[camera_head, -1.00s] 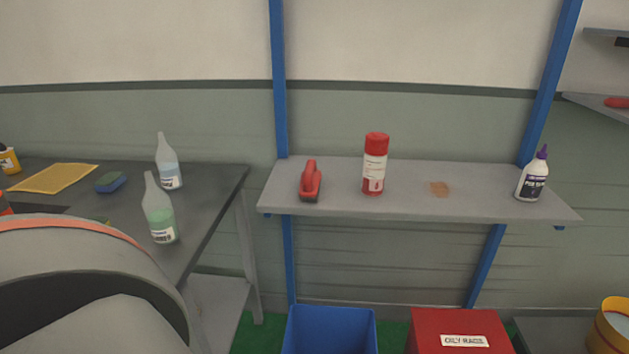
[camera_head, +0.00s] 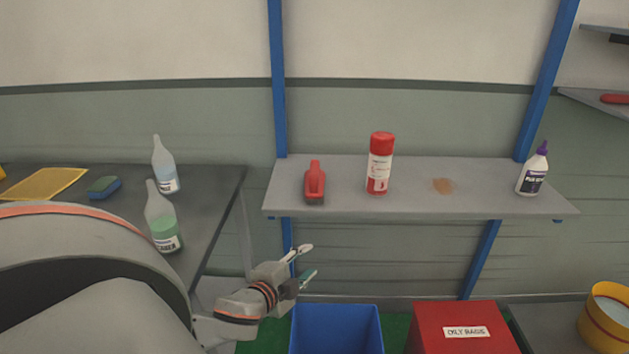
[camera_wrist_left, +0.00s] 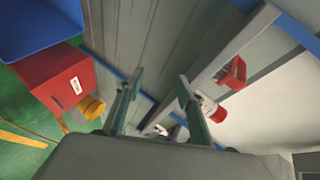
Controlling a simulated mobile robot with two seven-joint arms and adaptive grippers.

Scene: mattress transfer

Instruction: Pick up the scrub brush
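The red scrub brush (camera_head: 315,184) lies on the left part of the grey wall shelf (camera_head: 410,205), its dark bristle side toward the shelf. My left gripper (camera_head: 306,264) is below and in front of the shelf's left end, apart from the brush. Its two fingers are spread with nothing between them; they also show in the left wrist view (camera_wrist_left: 158,92). In that view the brush (camera_wrist_left: 233,74) is to the right of the fingers, by the shelf edge. My right gripper is in neither view.
A red and white spray can (camera_head: 379,165) stands right of the brush. A brown stain (camera_head: 443,186) and a white glue bottle (camera_head: 533,170) are farther right. A blue bin (camera_head: 336,330) and a red box (camera_head: 463,330) stand below. A table with bottles (camera_head: 162,215) is left.

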